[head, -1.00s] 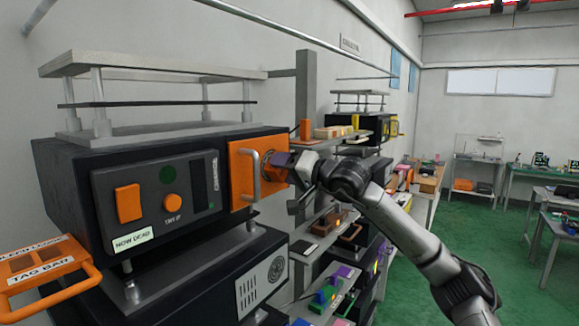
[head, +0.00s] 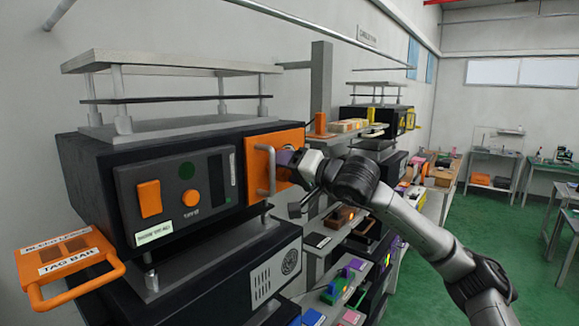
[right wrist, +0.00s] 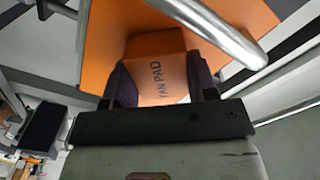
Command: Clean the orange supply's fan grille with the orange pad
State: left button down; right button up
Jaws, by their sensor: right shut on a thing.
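The orange supply is the black unit with an orange end panel (head: 257,153) and a silver bar handle (head: 264,175). My right gripper (head: 287,158) is at that panel, just right of the handle. In the right wrist view its dark purple fingers are shut on the orange pad (right wrist: 158,72), marked "FAN PAD". The pad's far end is up against the orange panel (right wrist: 130,20) or very close to it; I cannot tell if they touch. The fan grille is mostly hidden behind my right gripper and the pad. My left gripper is not in view.
The silver handle also crosses the right wrist view (right wrist: 215,30) close to the pad. An orange "TAG BAR" (head: 68,262) juts out at lower left. A grey post (head: 320,90) and shelves with small parts stand beyond my right arm. Green floor lies open at right.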

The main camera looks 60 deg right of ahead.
jog(key=d, duration=0.1)
jog(key=d+b, duration=0.1)
jog(key=d, duration=0.1)
jog(key=shift+s+d+r, duration=0.15)
jog(key=shift+r, duration=0.05)
jog(key=shift+d+b, duration=0.8)
jog(key=shift+d, duration=1.5)
jog(key=shift+a+p, duration=0.4)
jog(key=shift+a, duration=1.6)
